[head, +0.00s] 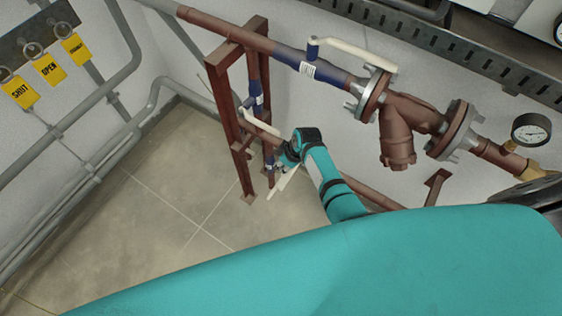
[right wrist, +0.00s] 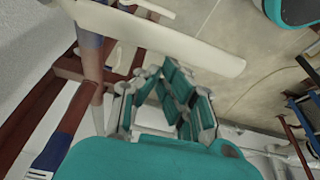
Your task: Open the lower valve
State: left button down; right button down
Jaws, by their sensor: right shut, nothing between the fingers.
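In the right wrist view a long white lever (right wrist: 175,35) crosses the top, running from the pipe at left towards the right. It appears to be the same lever. My right gripper (head: 285,163) is beside the low pipe, close to the lever. In the right wrist view its teal fingers (right wrist: 168,80) are shut and empty, just below the lever in the picture. I cannot tell whether they touch it. My left gripper is not in view.
Another white-levered valve (head: 262,126) is on the pipework above my gripper. The upper valve (head: 310,66) has a white lever too. The red frame (head: 236,130) stands close by. A flanged strainer (head: 398,140) is at right. Floor (head: 165,205) is clear at left.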

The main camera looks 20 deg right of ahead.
aim_at(291, 172)
jog(key=shift+s+d+n+p, duration=0.5)
jog(key=shift+s+d+n, duration=0.15)
jog(key=shift+s, duration=0.25)
jog(key=shift+s+d+f+n+g+y, duration=0.1)
jog(key=shift+s+d+n+g+y, duration=0.3)
jog(key=shift+s+n, duration=0.3)
jog(key=shift+s+d+n+g, duration=0.25)
jog(key=shift+s+d+n, duration=0.5)
jog(key=shift+n, duration=0.3)
jog(key=shift+s+d+n+g, duration=0.25)
jog(key=shift+s+d+n, duration=0.25)
jog(key=shift+d+n, duration=0.45)
jog(key=shift+a, duration=0.1)
